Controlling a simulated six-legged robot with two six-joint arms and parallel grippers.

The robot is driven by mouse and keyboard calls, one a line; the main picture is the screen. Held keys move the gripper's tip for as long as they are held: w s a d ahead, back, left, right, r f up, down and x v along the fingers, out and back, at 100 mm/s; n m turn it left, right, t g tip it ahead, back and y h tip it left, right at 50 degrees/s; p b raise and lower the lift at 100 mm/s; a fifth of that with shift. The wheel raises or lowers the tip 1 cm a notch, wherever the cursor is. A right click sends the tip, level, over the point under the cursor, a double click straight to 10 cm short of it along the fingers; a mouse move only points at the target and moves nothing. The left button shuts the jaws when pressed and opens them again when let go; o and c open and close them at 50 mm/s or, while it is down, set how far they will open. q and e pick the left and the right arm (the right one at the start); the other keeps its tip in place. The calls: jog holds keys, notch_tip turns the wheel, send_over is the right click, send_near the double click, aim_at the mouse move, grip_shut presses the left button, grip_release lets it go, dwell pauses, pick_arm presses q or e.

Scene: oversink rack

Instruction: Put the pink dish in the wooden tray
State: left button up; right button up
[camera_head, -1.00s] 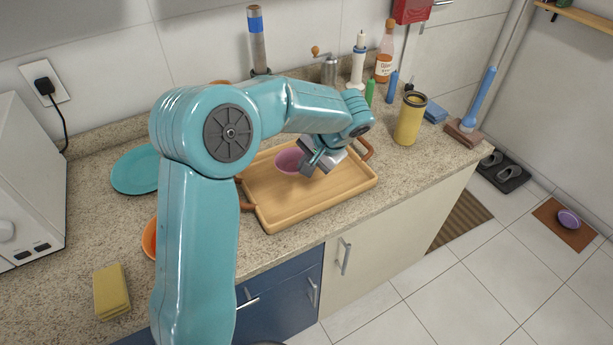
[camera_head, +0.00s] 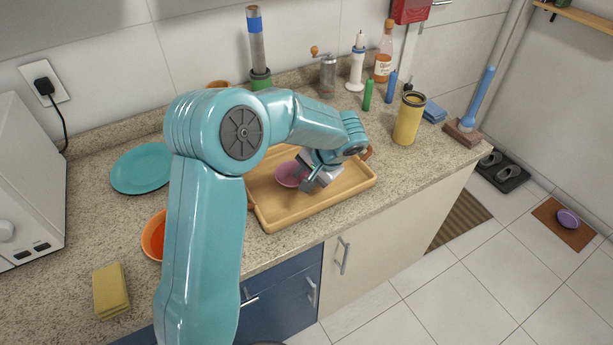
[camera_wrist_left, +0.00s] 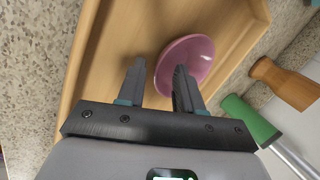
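The pink dish (camera_head: 289,174) lies inside the wooden tray (camera_head: 305,212) on the counter, toward the tray's back middle. My left gripper (camera_head: 312,180) is low over the tray at the dish's right side. In the left wrist view, the gripper (camera_wrist_left: 160,75) has its fingers apart. The near rim of the dish (camera_wrist_left: 200,52) lies between them, with one finger overlapping the dish's inside and a small gap to the other finger. Bare tray floor (camera_wrist_left: 115,45) shows around the dish. Whether the dish sits fully flat is hard to tell. My right gripper is not in view.
Left of the tray are a teal plate (camera_head: 142,169), an orange bowl (camera_head: 153,238) and a yellow sponge (camera_head: 111,291). A yellow canister (camera_head: 409,119) stands to the right. Bottles and a grinder (camera_head: 327,73) line the wall. The tray's front half is clear.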

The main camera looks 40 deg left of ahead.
pick_arm(q)
jog(key=v, duration=1.2)
jog(key=shift+b, duration=0.35)
jog(key=shift+d, duration=0.15)
